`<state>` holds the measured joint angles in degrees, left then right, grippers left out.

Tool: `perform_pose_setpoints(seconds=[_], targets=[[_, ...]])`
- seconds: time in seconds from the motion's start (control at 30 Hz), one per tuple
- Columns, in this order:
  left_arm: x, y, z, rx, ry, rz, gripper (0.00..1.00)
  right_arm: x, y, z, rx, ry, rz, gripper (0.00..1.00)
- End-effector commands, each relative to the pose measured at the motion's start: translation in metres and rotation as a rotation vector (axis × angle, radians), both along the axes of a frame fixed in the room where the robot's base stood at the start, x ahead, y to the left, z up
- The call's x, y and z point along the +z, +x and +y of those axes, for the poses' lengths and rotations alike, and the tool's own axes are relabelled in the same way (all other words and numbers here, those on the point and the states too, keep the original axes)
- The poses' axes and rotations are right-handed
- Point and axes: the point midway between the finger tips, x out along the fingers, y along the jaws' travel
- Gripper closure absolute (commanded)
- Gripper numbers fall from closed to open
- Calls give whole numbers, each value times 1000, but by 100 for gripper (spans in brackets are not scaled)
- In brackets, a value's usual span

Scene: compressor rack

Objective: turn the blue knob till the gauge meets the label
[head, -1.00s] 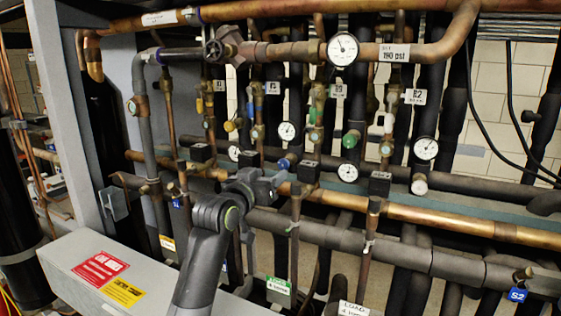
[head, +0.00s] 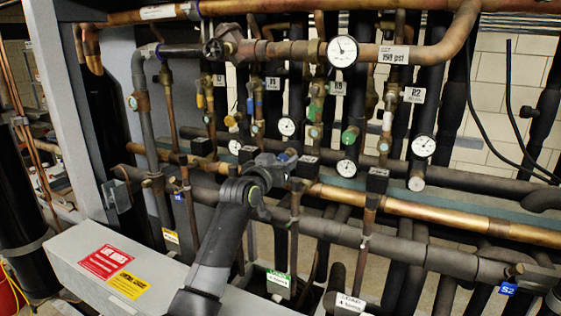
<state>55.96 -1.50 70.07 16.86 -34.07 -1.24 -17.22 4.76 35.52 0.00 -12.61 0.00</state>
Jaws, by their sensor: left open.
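The blue knob (head: 284,157) sits on the pipework in the middle of the head view, partly hidden by my left gripper. My left gripper (head: 279,164) is open, right at the knob's near side. I cannot tell whether its fingers are around the knob or touching it. The large round white gauge (head: 342,51) is on the upper copper pipe, its needle pointing up and to the left. The white SET label (head: 394,54) hangs just right of it with a psi value in small print. My right gripper is not in view.
Black box-shaped valve tops (head: 305,166) stand close to the gripper. Smaller gauges (head: 423,146) and a green knob (head: 349,136) are behind. A grey box (head: 75,243) with red and yellow signs fills the lower left. Copper and black insulated pipes crowd the space.

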Motion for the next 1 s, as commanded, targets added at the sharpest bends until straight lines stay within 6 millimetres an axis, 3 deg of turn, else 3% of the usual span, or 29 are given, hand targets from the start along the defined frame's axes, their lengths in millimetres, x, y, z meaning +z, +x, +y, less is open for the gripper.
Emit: perform_pose_setpoints(seconds=[0.1, 0.43, 0.77, 1.0], targets=[[0, 0, 0, 0, 0, 0, 49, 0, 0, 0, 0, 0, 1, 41], [0, 0, 0, 0, 0, 0, 92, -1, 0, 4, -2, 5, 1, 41], [-1, 0, 0, 0, -50, 22, 92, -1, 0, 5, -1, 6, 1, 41], [-1, 0, 0, 0, -190, 80, 92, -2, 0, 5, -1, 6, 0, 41]])
